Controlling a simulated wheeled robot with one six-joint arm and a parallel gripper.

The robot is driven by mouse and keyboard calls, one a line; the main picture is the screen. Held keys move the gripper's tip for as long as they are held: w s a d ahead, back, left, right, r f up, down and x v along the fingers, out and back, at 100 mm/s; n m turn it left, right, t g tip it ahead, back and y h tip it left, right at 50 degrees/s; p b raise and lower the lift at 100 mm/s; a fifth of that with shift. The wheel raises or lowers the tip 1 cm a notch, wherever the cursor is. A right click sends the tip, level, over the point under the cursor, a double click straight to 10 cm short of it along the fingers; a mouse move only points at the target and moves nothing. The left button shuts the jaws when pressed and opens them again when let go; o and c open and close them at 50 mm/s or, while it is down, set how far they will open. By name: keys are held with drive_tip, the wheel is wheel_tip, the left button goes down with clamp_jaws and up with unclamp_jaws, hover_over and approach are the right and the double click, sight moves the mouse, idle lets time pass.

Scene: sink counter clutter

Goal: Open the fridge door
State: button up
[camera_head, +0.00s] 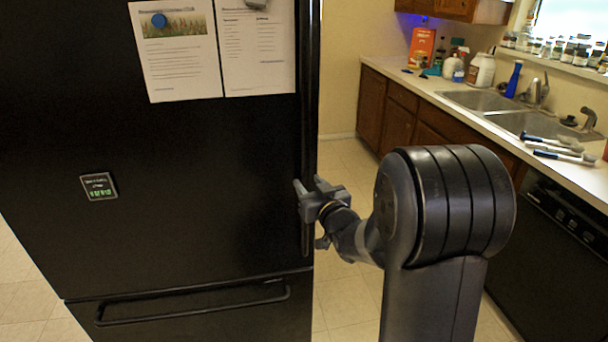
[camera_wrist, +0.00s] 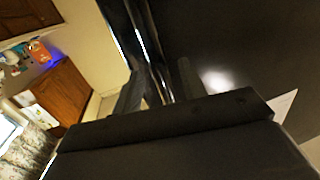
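The fridge (camera_head: 200,190) is black, and its tall door looks shut. A long dark vertical handle (camera_head: 307,120) runs along the door's right edge; in the wrist view the handle and door edge (camera_wrist: 145,38) run down between my fingers. My gripper (camera_head: 308,197) is at the lower part of this handle. In the wrist view my gripper (camera_wrist: 160,88) has its two fingers apart, one on each side of the handle strip, with some gap showing. Whether a finger touches the handle cannot be told.
A lower drawer with a horizontal handle (camera_head: 195,306) sits below the door. Papers (camera_head: 180,50) hang on the door. To the right, a counter (camera_head: 450,92) holds a sink (camera_head: 485,98), bottles and brushes (camera_head: 560,148). Tiled floor (camera_head: 345,295) lies between fridge and counter.

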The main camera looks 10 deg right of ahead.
sight(307, 180)
drive_tip(key=shift+w+a, duration=0.15)
drive_tip(key=shift+w, duration=0.7)
drive_tip(key=shift+w+a, duration=0.15)
drive_tip(key=shift+w, duration=0.65)
drive_tip(key=shift+c, duration=0.6)
clamp_jaws()
